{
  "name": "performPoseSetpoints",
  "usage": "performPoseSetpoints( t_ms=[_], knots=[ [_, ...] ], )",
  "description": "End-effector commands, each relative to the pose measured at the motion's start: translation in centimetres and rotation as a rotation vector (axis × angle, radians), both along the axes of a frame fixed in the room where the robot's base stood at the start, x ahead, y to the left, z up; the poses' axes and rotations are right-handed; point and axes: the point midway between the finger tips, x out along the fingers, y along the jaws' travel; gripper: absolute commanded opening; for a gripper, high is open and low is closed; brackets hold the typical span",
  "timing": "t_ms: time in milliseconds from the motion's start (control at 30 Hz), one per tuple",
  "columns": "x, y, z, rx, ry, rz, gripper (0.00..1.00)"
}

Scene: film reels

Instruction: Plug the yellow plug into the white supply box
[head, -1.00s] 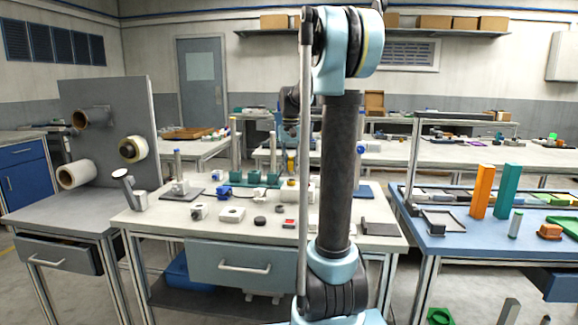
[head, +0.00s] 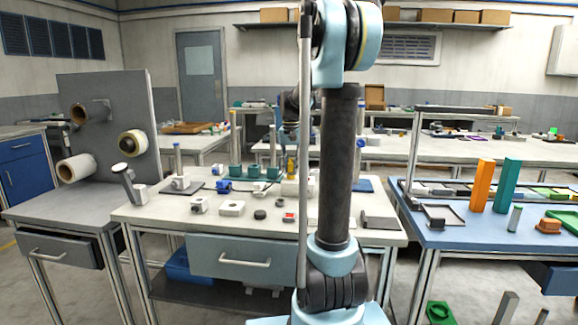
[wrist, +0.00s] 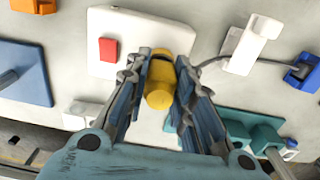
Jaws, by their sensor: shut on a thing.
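The yellow plug (wrist: 159,98) is between the fingers of my gripper (wrist: 161,72) in the wrist view. It also shows in the head view (head: 291,167), just above the white supply box (head: 292,187). In the wrist view the white supply box (wrist: 140,32) is a flat white block with a red switch (wrist: 108,49), at the upper middle. The plug's far end overlaps the box's lower right part in this view. I cannot tell whether it touches or enters the box, and the socket is hidden. My gripper (head: 290,158) is partly hidden by my arm in the head view.
In the wrist view, a white block (wrist: 250,48) with a grey cable and a blue plug (wrist: 300,72) are at right. A teal holder (wrist: 245,128) is below them, and a blue plate (wrist: 25,62) is at left. A grey board with reels (head: 110,130) stands left of the table.

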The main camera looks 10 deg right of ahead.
Motion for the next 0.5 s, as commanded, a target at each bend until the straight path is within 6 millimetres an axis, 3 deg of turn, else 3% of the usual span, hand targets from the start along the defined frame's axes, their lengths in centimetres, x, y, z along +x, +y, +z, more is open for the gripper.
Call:
performPoseSetpoints(
  t_ms=[67, 100, 200, 500],
  knots=[
    [-0.02, 0.00, -0.30, 0.000, 0.000, 0.000, 0.00],
    [-0.03, 0.01, -0.32, 0.000, 0.000, 0.000, 0.27],
    [-0.03, 0.02, -0.30, 0.000, 0.000, 0.000, 0.46],
    [-0.03, 0.02, -0.27, 0.000, 0.000, 0.000, 0.46]
  ],
)
